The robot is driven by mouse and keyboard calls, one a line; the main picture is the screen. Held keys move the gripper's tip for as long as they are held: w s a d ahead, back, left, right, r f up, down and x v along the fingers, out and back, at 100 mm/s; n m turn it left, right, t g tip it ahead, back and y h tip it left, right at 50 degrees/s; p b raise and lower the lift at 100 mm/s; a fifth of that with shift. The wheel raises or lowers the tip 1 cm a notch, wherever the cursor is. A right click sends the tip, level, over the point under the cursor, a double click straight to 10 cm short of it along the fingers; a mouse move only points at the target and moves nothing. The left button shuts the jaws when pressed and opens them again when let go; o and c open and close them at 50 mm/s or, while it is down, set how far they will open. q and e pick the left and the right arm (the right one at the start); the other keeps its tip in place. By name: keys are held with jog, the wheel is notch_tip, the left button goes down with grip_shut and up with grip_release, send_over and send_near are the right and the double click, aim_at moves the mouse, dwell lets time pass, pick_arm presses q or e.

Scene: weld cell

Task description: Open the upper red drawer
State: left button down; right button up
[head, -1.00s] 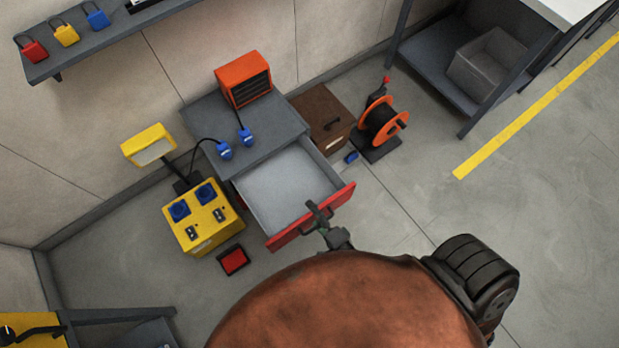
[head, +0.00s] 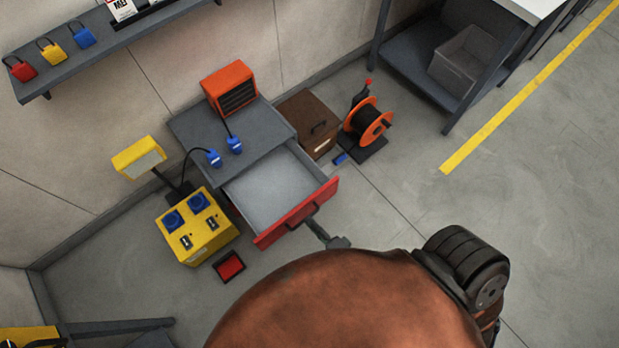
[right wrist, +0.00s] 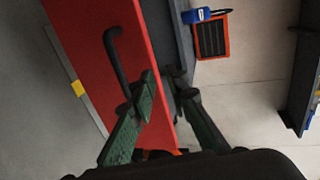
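The upper red drawer (head: 268,233) is pulled well out of the grey cabinet (head: 218,133), and its grey inside is empty. Its red front with a dark bar handle also fills the left of the right wrist view (right wrist: 85,45). My right gripper (head: 308,222) is just in front of the drawer front, beside the handle (head: 303,210). My left gripper is not in view.
A yellow socket box (head: 208,238) with a lamp stands left of the cabinet, and a small red tray (head: 229,266) lies on the floor. An orange heater (head: 230,88) sits on the cabinet. A brown box (head: 308,120) and cable reel (head: 368,125) stand right. Floor on the right is clear.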

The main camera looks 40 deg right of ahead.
jog(key=shift+f+p+v, duration=0.2)
jog(key=shift+v, duration=0.8)
jog(key=shift+f+p+v, duration=0.2)
jog(key=shift+f+v, duration=0.05)
jog(key=shift+v, duration=0.75)
jog(key=shift+s, duration=0.15)
jog(key=shift+p, duration=0.3)
